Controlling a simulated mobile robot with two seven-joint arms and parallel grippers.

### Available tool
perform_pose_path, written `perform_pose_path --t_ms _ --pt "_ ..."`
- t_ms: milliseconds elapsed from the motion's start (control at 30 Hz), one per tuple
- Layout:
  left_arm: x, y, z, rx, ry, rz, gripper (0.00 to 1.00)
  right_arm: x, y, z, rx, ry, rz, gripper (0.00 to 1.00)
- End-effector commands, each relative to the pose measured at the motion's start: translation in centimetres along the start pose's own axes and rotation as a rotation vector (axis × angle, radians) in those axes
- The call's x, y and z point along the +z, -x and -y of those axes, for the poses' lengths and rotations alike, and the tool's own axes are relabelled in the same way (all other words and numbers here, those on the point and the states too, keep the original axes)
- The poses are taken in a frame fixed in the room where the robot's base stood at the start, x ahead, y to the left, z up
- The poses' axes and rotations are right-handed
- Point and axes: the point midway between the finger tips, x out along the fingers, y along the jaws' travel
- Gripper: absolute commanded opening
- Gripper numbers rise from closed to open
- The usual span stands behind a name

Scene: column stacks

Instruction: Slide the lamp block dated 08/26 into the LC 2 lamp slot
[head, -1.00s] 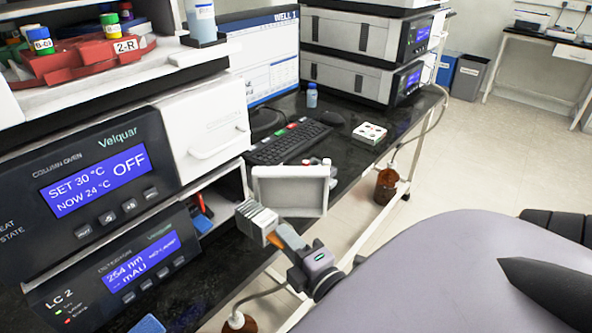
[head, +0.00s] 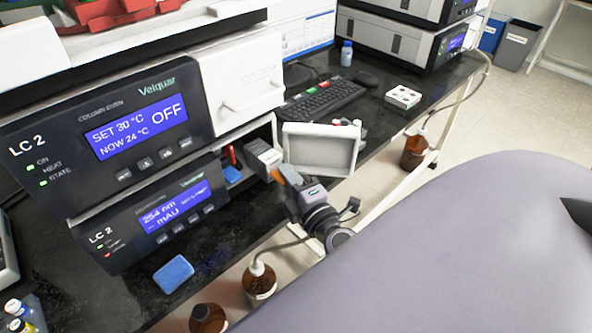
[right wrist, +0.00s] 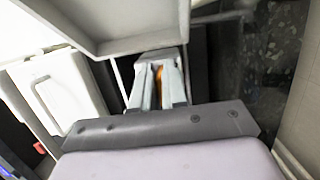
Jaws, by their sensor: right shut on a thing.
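My right gripper (head: 278,174) is shut on a pale grey, ribbed lamp block (head: 262,157) with an orange part. No date on it is readable. In the head view the block is at the mouth of the open bay at the right end of the LC 2 detector (head: 155,218); I cannot tell how far in it is. The slot's inside is mostly hidden. In the right wrist view my fingers (right wrist: 158,90) close around the orange part, with the block (right wrist: 155,58) beyond them. My left gripper is not in view.
An open white door panel (head: 345,148) stands right beside my right gripper. The LC 2 column oven (head: 60,150) sits above the detector. A blue sponge (head: 173,274) lies on the dark bench in front. Brown bottles (head: 260,281) stand below the bench edge.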

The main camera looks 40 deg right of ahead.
Motion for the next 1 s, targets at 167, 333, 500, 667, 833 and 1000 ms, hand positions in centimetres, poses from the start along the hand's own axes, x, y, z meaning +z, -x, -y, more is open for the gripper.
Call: perform_pose_path --t_ms 167,333,500,667,833,1000 --pt "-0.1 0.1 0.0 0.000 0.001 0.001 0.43 -0.4 -1.3 -0.2 0.004 -0.003 -0.001 0.00" --pt "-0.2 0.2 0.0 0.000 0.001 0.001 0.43 -0.6 -2.5 -0.1 0.003 -0.002 0.000 0.00" --pt "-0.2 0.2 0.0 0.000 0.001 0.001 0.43 -0.9 -3.7 -0.1 0.004 -0.001 0.001 0.00" --pt "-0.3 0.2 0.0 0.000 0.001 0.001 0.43 -1.2 -4.7 -0.1 0.003 -0.002 0.000 0.00" --pt "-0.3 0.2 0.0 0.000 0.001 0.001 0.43 -1.4 -5.9 0.0 0.003 -0.001 0.000 0.00" --pt "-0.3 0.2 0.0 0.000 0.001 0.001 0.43 -1.7 -6.9 -0.1 0.003 -0.001 0.000 0.00"
